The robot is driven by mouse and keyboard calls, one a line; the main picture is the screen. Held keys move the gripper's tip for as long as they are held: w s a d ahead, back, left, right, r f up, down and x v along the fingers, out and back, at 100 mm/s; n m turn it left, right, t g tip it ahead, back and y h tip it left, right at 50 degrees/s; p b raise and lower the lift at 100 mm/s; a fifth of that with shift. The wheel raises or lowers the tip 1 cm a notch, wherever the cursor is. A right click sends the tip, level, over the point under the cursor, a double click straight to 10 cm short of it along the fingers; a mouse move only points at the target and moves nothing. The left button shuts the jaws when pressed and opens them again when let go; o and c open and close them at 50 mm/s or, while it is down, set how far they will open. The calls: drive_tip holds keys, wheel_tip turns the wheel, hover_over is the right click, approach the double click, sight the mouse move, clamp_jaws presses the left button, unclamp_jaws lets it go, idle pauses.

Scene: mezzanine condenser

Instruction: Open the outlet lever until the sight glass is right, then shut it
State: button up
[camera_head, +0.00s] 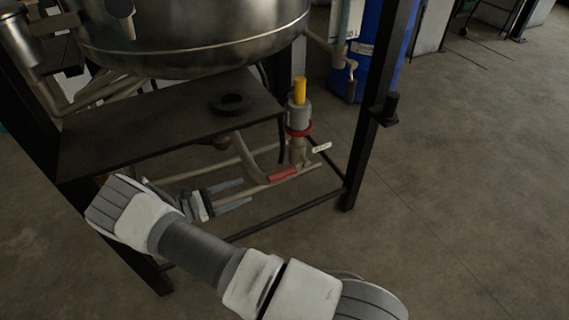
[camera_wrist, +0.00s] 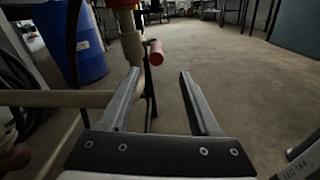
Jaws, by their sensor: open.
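A red-sleeved lever (camera_head: 283,174) sits low on the pipework under the vessel, near a valve body with a yellow top. It is probably the outlet lever. In the wrist view a red handle (camera_wrist: 156,52) shows end-on, ahead of the fingertips and between their lines. My gripper (camera_head: 246,190) is open and empty, to the left of the lever and apart from it. In the wrist view my gripper (camera_wrist: 158,74) has both fingers spread with nothing between them. I cannot clearly identify the sight glass; a pale upright tube (camera_head: 346,18) stands beside the blue drum.
A steel vessel (camera_head: 190,35) hangs above a dark shelf (camera_head: 150,125) with a black ring (camera_head: 231,103) on it. A yellow-topped valve (camera_head: 299,92) rises at the shelf's right. A dark frame post (camera_head: 372,115) and blue drum (camera_head: 382,45) stand right. Floor at right is clear.

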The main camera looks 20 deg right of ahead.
sight(293, 170)
drive_tip(key=d+b, duration=0.1)
drive_tip(key=d, duration=0.4)
drive_tip(key=d+b, duration=0.1)
drive_tip(key=d, duration=0.5)
drive_tip(key=w+d+b, duration=0.1)
drive_tip(key=d, duration=0.5)
drive_tip(key=shift+w+d+f, duration=0.1)
drive_tip(key=shift+d+f, duration=0.05)
drive_tip(key=shift+d, duration=0.05)
clamp_jaws()
idle(0.9)
